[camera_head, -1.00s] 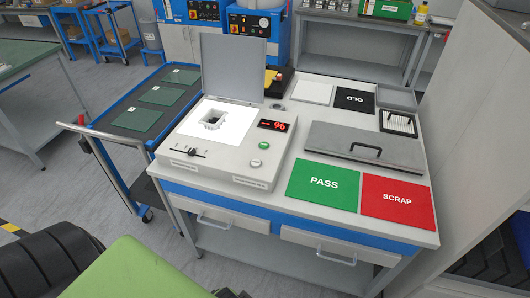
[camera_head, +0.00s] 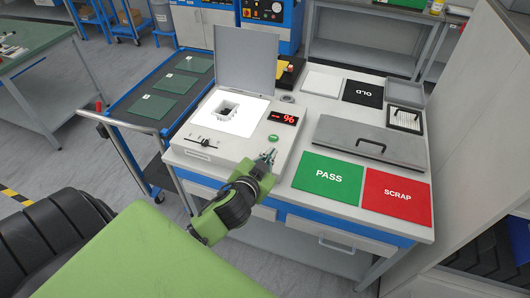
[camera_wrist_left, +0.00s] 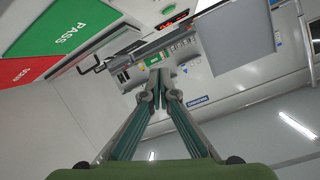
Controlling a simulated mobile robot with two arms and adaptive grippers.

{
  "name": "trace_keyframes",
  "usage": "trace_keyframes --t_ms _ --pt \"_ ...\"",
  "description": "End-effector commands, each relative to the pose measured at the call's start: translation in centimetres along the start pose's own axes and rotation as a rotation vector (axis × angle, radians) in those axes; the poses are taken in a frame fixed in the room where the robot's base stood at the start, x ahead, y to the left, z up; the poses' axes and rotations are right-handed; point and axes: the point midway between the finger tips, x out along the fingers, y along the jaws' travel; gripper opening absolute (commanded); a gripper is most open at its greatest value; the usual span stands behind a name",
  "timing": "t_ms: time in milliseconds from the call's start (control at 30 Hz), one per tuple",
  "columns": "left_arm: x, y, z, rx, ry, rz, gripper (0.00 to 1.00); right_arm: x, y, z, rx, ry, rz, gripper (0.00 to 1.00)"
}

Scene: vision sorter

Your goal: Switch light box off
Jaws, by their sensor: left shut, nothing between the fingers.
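The light box (camera_head: 222,152) stands on the bench with its grey lid (camera_head: 245,58) raised. Its panel (camera_head: 215,118) glows white around a dark-centred part (camera_head: 229,109). A red display (camera_head: 284,117) reads 96, with a green button (camera_head: 273,138) below it and a slider (camera_head: 202,140) at front left. My left gripper (camera_head: 268,156) is shut and empty, over the box's front right corner just in front of the green button. Its fingertips hide the round white button there.
A green PASS mat (camera_head: 326,178) and a red SCRAP mat (camera_head: 397,198) lie right of the box. A grey handled cover (camera_head: 370,143) lies behind them. A blue trolley (camera_head: 150,130) with green mats stands left. A grey cabinet (camera_head: 480,130) bounds the right.

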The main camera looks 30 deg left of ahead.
Motion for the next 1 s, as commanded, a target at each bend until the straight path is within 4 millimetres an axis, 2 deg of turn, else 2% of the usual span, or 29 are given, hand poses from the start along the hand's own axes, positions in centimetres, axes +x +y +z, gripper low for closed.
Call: trace_keyframes --t_ms 33,100,233,333,467,567,700,767,900,1000 --pt "0.8 -0.8 -2.5 0.023 0.080 -0.007 0.00 -0.2 0.0 -0.1 0.000 0.000 0.000 0.40" --pt "1.6 -1.4 -5.8 0.058 0.199 -0.002 0.00 -0.4 0.0 -0.1 0.000 0.001 0.000 0.40" --pt "2.8 -1.5 -11.7 0.156 0.422 0.058 0.00 -0.5 0.0 -0.1 0.001 0.001 0.000 0.40" --pt "3.4 -0.6 -14.5 0.250 0.551 0.144 0.00 -0.6 0.0 -0.1 0.001 0.001 0.000 0.40" --pt "4.2 0.9 -15.9 0.393 0.648 0.291 0.00 -0.6 -0.1 -0.1 0.001 0.001 -0.001 0.40" --pt "5.0 1.7 -15.2 0.506 0.660 0.420 0.00 -0.6 -0.1 -0.2 0.001 0.001 -0.002 0.40" --pt "6.5 1.4 -12.0 0.659 0.583 0.606 0.00 -0.6 -0.3 -0.2 0.001 0.001 -0.003 0.40" --pt "7.1 0.6 -10.1 0.714 0.520 0.679 0.00 -0.6 -0.3 -0.2 0.001 0.001 -0.004 0.40" --pt "8.1 -2.5 -5.6 0.802 0.339 0.810 0.00 -0.6 -0.3 -0.2 0.001 0.001 -0.004 0.40" --pt "8.3 -4.5 -3.3 0.830 0.232 0.861 0.00 -0.6 -0.3 -0.2 0.001 0.001 -0.004 0.40"
